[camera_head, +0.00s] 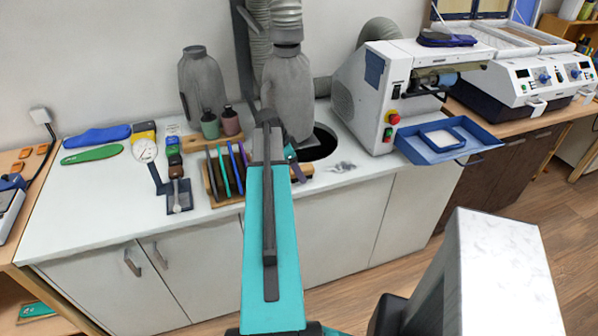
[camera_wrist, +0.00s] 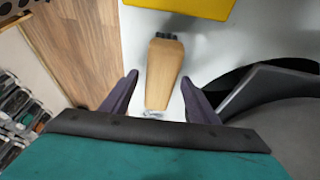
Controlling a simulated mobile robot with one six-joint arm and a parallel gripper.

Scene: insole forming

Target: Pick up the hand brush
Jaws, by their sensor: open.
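In the wrist view a tapered light wooden piece with a dark end, apparently the hand brush (camera_wrist: 162,74), lies on the white worktop. Its dark end points away from me, close to a yellow object (camera_wrist: 188,7). My gripper (camera_wrist: 158,86) is open, with one dark finger on each side of the wooden piece and visible gaps between. I cannot tell how high the fingers are above the worktop. In the head view my gripper (camera_head: 295,166) is partly hidden by my teal arm, at the worktop's front edge. I cannot make out the brush there.
A wooden rack of upright tools (camera_head: 212,185) stands left of my arm. A grey canister (camera_head: 288,95) and a dark round opening (camera_head: 322,143) are beyond my gripper. A white machine (camera_head: 375,98) with a blue tray (camera_head: 422,153) is to the right. The worktop's left front (camera_head: 100,215) is clear.

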